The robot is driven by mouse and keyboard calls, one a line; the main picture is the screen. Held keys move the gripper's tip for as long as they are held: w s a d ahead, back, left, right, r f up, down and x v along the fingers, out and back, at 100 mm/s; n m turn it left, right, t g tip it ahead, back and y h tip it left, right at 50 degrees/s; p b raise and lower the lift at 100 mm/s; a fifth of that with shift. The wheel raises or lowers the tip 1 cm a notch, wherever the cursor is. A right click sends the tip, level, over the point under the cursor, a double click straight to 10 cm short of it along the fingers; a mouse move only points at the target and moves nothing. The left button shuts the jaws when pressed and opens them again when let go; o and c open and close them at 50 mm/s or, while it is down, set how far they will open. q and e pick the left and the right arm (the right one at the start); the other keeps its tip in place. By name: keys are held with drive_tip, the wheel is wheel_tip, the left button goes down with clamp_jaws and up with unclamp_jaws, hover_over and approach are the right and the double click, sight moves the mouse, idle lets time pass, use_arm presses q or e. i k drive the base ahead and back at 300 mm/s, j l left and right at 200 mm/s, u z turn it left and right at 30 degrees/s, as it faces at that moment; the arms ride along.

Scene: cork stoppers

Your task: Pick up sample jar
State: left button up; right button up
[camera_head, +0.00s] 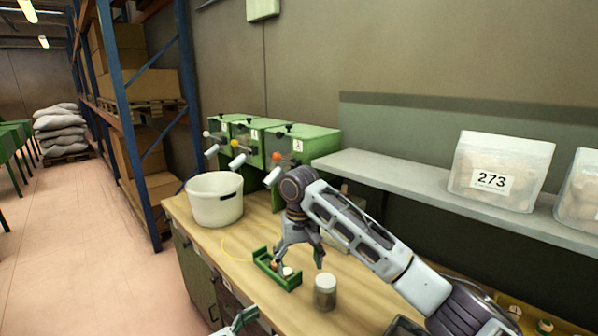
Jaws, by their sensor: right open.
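The sample jar (325,292), a small clear cylinder with a pale lid, stands upright on the wooden bench (235,238). My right gripper (301,265) points down, open and empty, a little behind and left of the jar. It does not appear to touch the jar. Its fingers are over and beside a small green tray (293,285) that holds a few small pieces. Part of my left gripper (240,319) shows at the bottom edge; its jaw state is unclear.
A white tub (215,208) stands on the bench at the left. Green dispensers (305,143) line the back. A grey shelf (385,172) carries a clear pouch labelled 273 (497,172) and another at right. A dark container (403,327) sits at the front.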

sight(324, 301)
drive_tip(key=k+j, duration=0.15)
drive_tip(key=j, duration=0.2)
drive_tip(key=k+j, duration=0.2)
drive_tip(key=j, duration=0.15)
drive_tip(key=k+j, duration=0.15)
drive_tip(key=j, duration=0.2)
drive_tip(key=k+j, duration=0.2)
drive_tip(key=j, duration=0.15)
